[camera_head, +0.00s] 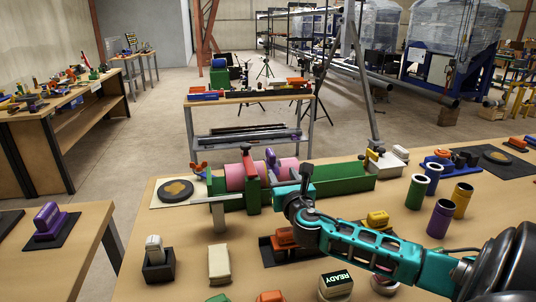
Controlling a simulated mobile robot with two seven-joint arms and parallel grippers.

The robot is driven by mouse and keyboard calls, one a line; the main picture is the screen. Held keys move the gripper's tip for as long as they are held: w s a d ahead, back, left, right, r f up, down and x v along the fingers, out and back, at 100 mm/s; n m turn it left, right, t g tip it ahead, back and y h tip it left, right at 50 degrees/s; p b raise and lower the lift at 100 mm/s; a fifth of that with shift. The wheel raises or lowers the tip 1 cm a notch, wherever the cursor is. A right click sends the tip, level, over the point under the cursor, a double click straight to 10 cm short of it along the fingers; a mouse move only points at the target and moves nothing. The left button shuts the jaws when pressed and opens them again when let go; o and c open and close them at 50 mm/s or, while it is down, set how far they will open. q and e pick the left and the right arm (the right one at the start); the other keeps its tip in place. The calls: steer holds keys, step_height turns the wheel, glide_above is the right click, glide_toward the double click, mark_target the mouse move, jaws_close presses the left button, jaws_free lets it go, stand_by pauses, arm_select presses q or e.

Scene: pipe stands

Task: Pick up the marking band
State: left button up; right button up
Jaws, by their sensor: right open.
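A pink pipe (235,177) lies in a green holder (340,177) with red clamps, on the wooden table. A purple piece (271,158) sits on or behind the pipe between the clamps. I cannot tell for sure which thing is the marking band. My right gripper (306,176) is at the end of the teal arm, in front of the holder and right of the pipe. It is open, and I see nothing held in it. It hides part of the holder. My left gripper is not in view.
Green, purple and yellow cylinders (440,219) stand on the right of the table. A round dark disc (175,191) lies left of the holder. A beige block (219,264) and a block marked READY (336,284) are in front. A shelf cart (250,98) stands behind.

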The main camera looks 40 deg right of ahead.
mark_target(271, 151)
steer(key=x, duration=0.6)
steer(key=shift+w+d, duration=0.15)
steer(key=shift+w, duration=0.25)
steer(key=shift+r+x, duration=0.15)
steer(key=shift+x, duration=1)
steer(key=shift+r+x, duration=0.15)
steer(key=shift+x, duration=1)
steer(key=shift+w+d, duration=0.1)
steer(key=shift+w, duration=0.4)
jaws_close()
